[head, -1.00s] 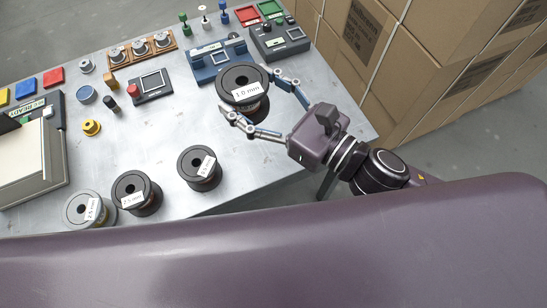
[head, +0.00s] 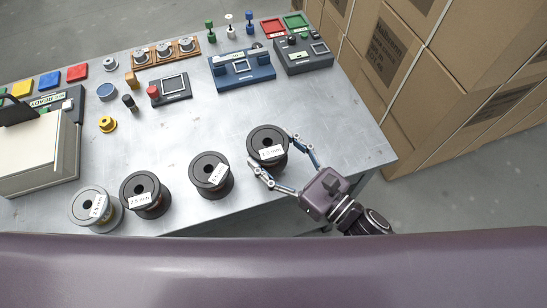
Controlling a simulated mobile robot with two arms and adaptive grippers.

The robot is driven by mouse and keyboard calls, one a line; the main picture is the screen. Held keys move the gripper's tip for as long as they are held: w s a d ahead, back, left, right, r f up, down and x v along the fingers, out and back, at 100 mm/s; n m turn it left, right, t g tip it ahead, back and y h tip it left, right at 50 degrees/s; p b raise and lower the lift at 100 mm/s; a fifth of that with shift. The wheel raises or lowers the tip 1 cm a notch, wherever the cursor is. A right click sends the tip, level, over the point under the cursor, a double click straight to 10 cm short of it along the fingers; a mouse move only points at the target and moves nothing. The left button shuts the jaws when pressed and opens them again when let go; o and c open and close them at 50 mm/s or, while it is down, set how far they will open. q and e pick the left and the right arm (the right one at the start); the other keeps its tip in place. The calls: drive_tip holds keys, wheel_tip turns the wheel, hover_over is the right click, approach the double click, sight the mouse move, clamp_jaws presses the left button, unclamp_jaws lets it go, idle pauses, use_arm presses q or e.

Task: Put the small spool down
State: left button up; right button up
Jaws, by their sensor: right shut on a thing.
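My right gripper (head: 272,151) is shut on a black-flanged spool (head: 266,136), with one finger on each side of it. The spool is upright, with a white label reading about 1.0 mm. It is over the right front of the metal table (head: 345,135), at the right end of a row of spools. I cannot tell whether its base touches the table. My left gripper is not in view.
Three other spools stand to its left: a black one (head: 208,163), another black one (head: 143,187) and a grey one (head: 91,200). A blue device (head: 240,72) and a dark device (head: 302,58) stand behind. Cardboard boxes (head: 420,60) are stacked at right.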

sight(277, 163)
drive_tip(key=shift+f, duration=1.75)
drive_tip(key=shift+f, duration=0.1)
drive_tip(key=o, duration=1.4)
drive_tip(key=shift+f+b, duration=0.25)
drive_tip(key=shift+b, duration=0.05)
drive_tip(key=shift+c, duration=0.2)
drive_tip(key=o, duration=0.5)
drive_tip(key=shift+c, duration=0.2)
drive_tip(key=shift+r, duration=0.1)
